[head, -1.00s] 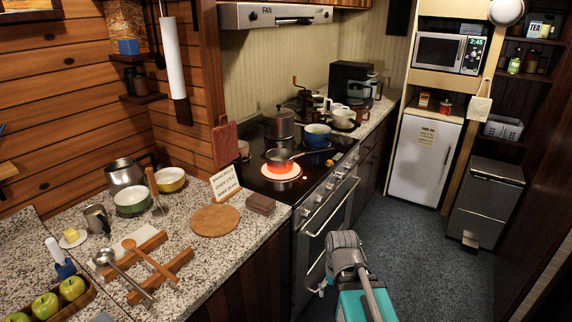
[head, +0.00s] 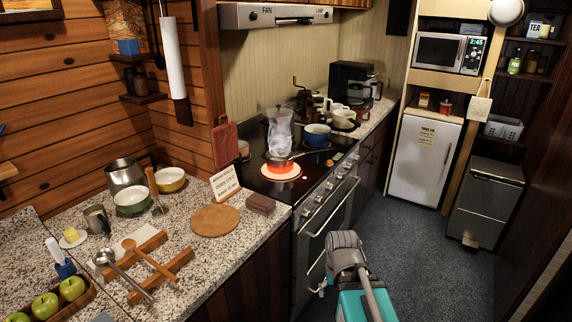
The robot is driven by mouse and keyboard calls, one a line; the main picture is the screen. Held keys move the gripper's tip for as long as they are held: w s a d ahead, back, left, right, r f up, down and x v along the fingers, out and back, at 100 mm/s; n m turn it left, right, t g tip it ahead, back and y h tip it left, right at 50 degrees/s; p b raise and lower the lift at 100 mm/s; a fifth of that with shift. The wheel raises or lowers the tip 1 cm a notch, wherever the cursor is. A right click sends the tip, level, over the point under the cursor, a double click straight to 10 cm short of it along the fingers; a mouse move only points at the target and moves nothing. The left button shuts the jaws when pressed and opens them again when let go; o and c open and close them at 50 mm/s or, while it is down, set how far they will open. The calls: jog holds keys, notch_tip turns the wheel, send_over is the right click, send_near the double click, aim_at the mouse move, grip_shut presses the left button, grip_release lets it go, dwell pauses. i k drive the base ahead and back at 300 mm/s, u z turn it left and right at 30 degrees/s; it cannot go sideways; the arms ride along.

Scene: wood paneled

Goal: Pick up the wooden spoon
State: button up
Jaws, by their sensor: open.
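The wooden spoon (head: 152,261) lies on the speckled counter at the lower left, across two wooden bars (head: 160,277). Its round bowl end points to the back left and its handle to the front right. A metal ladle (head: 123,275) lies beside it on its left, across the same bars. My gripper (head: 318,287) shows only in small part, low in front of the stove and beyond my arm. It is open, well to the right of the spoon and apart from it. Most of the gripper is hidden by my arm.
A round wooden board (head: 215,219), a sign (head: 224,182), bowls (head: 133,201), a metal mug (head: 97,218) and an apple tray (head: 60,305) stand around the spoon. The floor to the right is clear.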

aim_at(129, 243)
jog(key=u, duration=1.35)
